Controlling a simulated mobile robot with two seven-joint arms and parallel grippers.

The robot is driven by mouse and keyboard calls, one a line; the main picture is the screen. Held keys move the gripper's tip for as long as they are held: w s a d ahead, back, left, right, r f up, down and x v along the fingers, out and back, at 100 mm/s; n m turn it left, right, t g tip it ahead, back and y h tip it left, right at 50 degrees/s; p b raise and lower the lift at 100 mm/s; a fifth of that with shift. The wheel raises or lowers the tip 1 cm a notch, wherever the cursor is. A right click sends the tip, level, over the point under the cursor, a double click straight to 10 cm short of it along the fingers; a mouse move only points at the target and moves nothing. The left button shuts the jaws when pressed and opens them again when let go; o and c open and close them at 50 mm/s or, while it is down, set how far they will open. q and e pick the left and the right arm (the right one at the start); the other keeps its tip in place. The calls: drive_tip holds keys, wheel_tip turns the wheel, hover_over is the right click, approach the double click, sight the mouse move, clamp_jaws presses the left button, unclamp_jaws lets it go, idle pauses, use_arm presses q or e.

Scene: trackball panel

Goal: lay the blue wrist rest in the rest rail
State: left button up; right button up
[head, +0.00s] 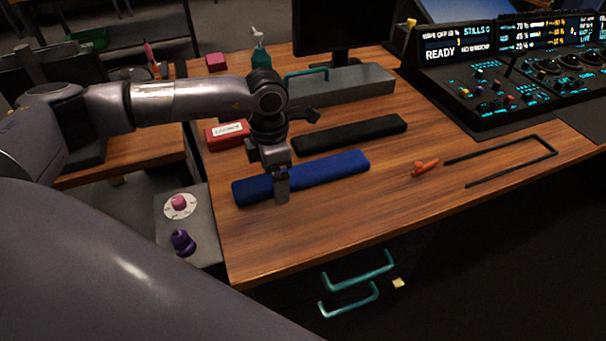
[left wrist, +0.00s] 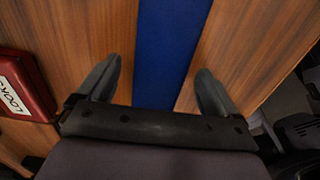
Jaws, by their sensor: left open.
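The blue wrist rest (head: 330,172) lies flat on the wooden desk, left of centre in the head view. My left gripper (head: 281,192) is over the near-left part of it, pointing down. In the left wrist view the open fingers (left wrist: 158,88) stand on either side of the blue wrist rest (left wrist: 166,50), with wood showing between it and each finger. Whether the fingers reach down beside it is hard to tell. The rest rail (head: 555,147), a thin dark U-shaped frame, lies at the desk's right, empty. My right gripper is not in view.
A black wrist rest (head: 350,134) lies just behind the blue one. A red labelled box (head: 227,134) is to the left. An orange-red object (head: 424,168) lies by the rail's open end. A control panel (head: 500,80) stands behind the rail. The desk's front middle is clear.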

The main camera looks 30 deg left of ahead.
use_arm(q)
drive_tip(key=c, duration=1.3)
wheel_tip(320, 180, up, 20)
drive_tip(key=shift+r+p, duration=0.1)
drive_tip(key=shift+p, duration=0.4)
drive_tip(key=shift+c, duration=0.2)
